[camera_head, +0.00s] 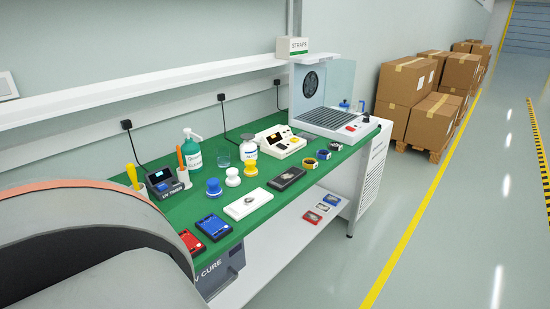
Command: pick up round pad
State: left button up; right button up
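No gripper of mine is in view. Three small round pieces with flared bases stand in a row on the green bench top (163,207): a blue one (213,187), a white one (233,177) and a yellow one (251,168). I cannot tell which of these, if any, is the round pad. In front of them lies a white rectangular block (239,210) with a small mark on top, and a dark block (287,179) lies farther back to the right. Nothing holds any of them.
Red (213,227) and blue (195,252) trays lie at the near front edge. A UV timer (164,184), a green pump bottle (192,152) and a white machine (280,143) line the back. A vented cabinet (328,118) stands at the far end. Boxes (404,82) stand beyond.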

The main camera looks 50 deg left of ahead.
aim_at(250, 171)
jog(key=i, duration=1.5)
jog(key=i+l+u, duration=0.1)
jog(key=i+u, duration=0.15)
jog(key=i, duration=0.35)
jog(key=i+l+u, duration=0.25)
jog(key=i, duration=0.3)
jog(key=u, duration=1.65)
